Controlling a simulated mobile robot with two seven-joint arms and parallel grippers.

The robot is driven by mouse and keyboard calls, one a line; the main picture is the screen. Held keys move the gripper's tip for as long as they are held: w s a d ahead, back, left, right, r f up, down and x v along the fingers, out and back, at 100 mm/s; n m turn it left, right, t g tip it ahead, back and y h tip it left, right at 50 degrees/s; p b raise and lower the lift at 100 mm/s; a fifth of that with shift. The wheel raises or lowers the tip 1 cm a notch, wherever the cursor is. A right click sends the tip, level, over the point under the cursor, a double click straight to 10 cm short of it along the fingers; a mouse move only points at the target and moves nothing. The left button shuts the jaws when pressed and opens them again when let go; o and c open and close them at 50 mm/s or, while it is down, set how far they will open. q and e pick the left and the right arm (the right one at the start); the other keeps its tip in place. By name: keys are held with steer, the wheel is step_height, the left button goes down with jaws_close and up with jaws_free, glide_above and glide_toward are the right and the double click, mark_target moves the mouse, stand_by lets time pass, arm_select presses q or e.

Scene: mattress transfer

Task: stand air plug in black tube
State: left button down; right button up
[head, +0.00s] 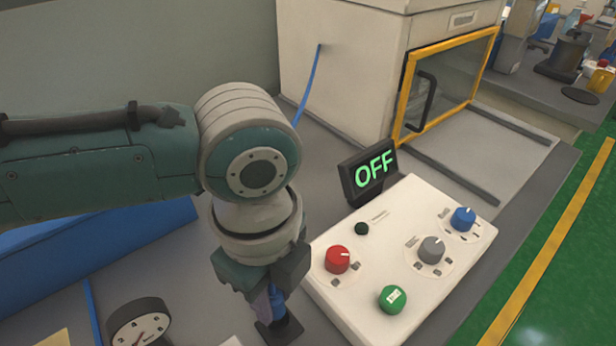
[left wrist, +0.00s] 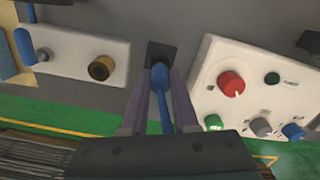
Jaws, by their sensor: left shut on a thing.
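My left gripper (head: 272,290) points down beside the control panel, shut on the blue air plug (head: 276,299). In the left wrist view the plug (left wrist: 160,76) stands between the two fingers of the gripper (left wrist: 160,92), with a blue hose running back from it. The black tube (head: 283,331), on a square black base, is directly below the gripper. It also shows in the left wrist view (left wrist: 161,50), just beyond the plug's end. The plug's end overlaps the tube in both views, and I cannot tell whether it is inside. My right gripper is not in view.
A white control panel (head: 350,290) with several coloured knobs lies close on the right, with an OFF display (head: 369,172) behind it. A gauge (head: 138,322) is at the lower left. A white block with a brass ring (left wrist: 102,68) shows in the left wrist view.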

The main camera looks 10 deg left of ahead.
mark_target(272, 296)
arm_select(q)
steer(key=shift+f+b, duration=0.8)
steer(key=shift+f, duration=0.4)
steer(key=c, duration=0.6)
jaws_free()
step_height(272, 296, up, 10)
steer(key=shift+p, duration=0.85)
